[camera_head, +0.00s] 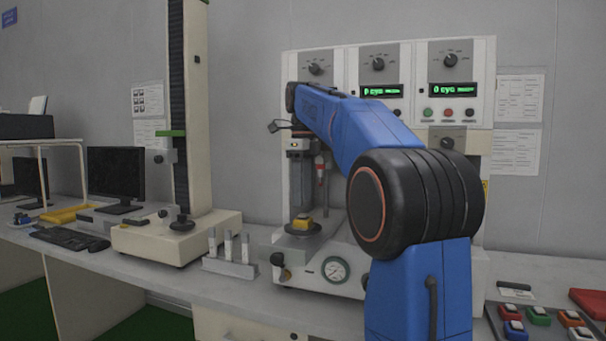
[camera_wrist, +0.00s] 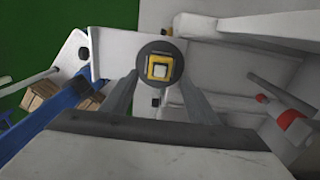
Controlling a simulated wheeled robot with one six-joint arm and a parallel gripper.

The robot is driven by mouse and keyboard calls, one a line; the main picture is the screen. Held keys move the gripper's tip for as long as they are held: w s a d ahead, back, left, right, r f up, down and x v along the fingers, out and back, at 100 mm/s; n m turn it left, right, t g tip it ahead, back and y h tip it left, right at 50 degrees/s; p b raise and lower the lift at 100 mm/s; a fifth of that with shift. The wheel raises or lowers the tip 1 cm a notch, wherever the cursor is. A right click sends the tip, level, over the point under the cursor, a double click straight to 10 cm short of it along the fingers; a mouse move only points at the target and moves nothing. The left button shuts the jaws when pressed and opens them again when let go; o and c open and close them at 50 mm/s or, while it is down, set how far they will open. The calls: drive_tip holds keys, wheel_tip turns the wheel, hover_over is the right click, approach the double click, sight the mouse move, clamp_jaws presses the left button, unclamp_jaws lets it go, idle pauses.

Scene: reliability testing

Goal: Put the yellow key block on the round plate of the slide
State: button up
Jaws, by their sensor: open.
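The yellow key block (camera_head: 302,221), with a pale square top, sits on the dark round plate (camera_head: 290,230) of the slide, at the front of the testing machine. In the wrist view the block (camera_wrist: 151,69) lies near the middle of the plate (camera_wrist: 145,51). My gripper (camera_wrist: 160,80) is open, its two grey fingers spread to either side of the plate in that view. Nothing is held between them, and the block appears beyond the fingertips. In the head view my blue arm reaches toward the machine; the gripper itself is not clear there.
The cream testing machine (camera_head: 290,75) has dials and green displays. A red-tipped part (camera_head: 320,171) hangs right of the plate. A pressure gauge (camera_head: 335,270) is below. White cylinders (camera_head: 229,248) stand in a rack at left. Several coloured blocks (camera_head: 538,316) lie at lower right.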

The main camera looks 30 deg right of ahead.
wheel_tip(320, 180, up, 6)
drive_tip(key=shift+r, duration=0.15)
drive_tip(key=shift+s, duration=0.1)
idle(0.6)
